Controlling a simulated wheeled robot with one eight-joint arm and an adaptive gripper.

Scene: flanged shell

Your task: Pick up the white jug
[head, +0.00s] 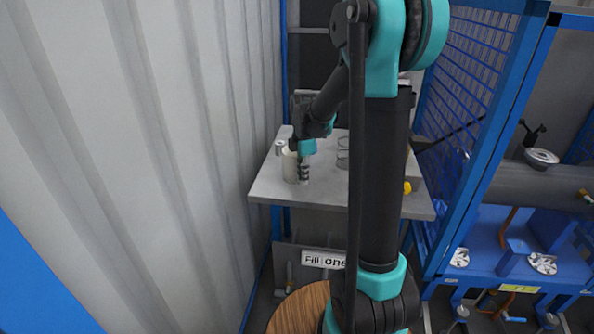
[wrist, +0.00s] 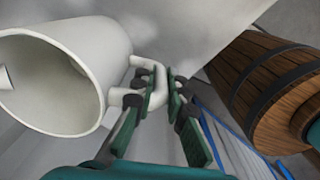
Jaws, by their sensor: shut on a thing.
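The white jug (head: 289,166) is at the left part of the grey table (head: 325,193) in the head view. In the wrist view the jug (wrist: 75,65) fills the left side, its open mouth facing the lower left. My gripper (head: 304,172) is on the jug's right side in the head view. In the wrist view my gripper (wrist: 160,88) has its fingers closed around the jug's handle. Part of the jug is hidden behind the gripper in the head view. I cannot tell whether its base touches the table.
A small pale container (head: 279,147) stands behind the jug. Clear glass-like items (head: 343,152) and a yellow object (head: 407,187) are further right, partly behind my arm. A corrugated wall (head: 190,130) is close on the left. A wooden barrel (wrist: 262,80) shows in the wrist view.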

